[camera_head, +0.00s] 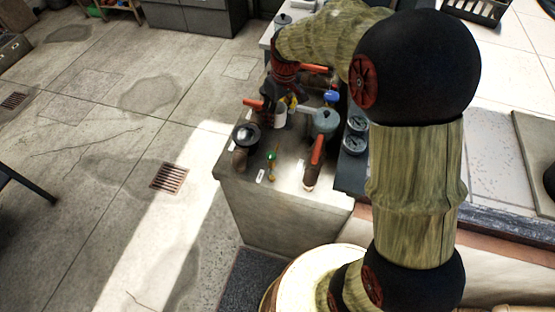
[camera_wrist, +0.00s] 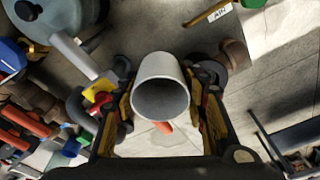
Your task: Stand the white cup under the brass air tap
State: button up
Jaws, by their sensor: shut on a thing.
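The white cup (camera_head: 280,115) is between the fingers of my gripper (camera_head: 284,102), over the far part of the grey bench top. In the wrist view the cup (camera_wrist: 160,68) shows its open, empty-looking mouth toward the camera. The two yellow and black fingers of my gripper (camera_wrist: 162,108) are shut on its sides. I cannot tell whether its base touches the bench. The brass air tap (camera_head: 273,168), with a green knob, stands nearer the bench front, apart from the cup. In the wrist view the tap (camera_wrist: 207,12) is at the top edge beside a label (camera_wrist: 221,12).
A grey-green round vessel (camera_head: 325,121) stands right of the cup. A red-handled pipe (camera_head: 317,152), a black-rimmed pipe (camera_head: 246,134) and gauges (camera_head: 354,134) crowd around. Bare bench top (camera_head: 285,176) lies around the tap. Open floor (camera_head: 120,130) is at the left.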

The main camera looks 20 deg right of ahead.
jog(key=n, duration=0.1)
jog(key=s+n, duration=0.2)
jog(key=shift+d+r+p, duration=0.25)
jog(key=shift+d+p, duration=0.05)
jog(key=s+d+n+g+y+p, duration=0.1)
jog(key=s+n+g+p, duration=0.1)
jog(key=s+n, duration=0.75)
jog(key=w+f+n, duration=0.1)
jog(key=f, duration=0.3)
jog(key=w+f+b, duration=0.1)
jog(key=f, duration=0.3)
jog(key=w+f+n, duration=0.1)
jog(key=f, duration=0.4)
jog(key=shift+n+b, duration=0.3)
jog(key=shift+n, duration=0.05)
jog(key=w+a, duration=0.2)
jog(key=a, duration=0.1)
jog(key=shift+w+a, duration=0.2)
jog(key=shift+f, duration=0.5)
jog(key=shift+d, duration=0.1)
jog(key=shift+f+b, duration=0.1)
jog(key=shift+b, duration=0.2)
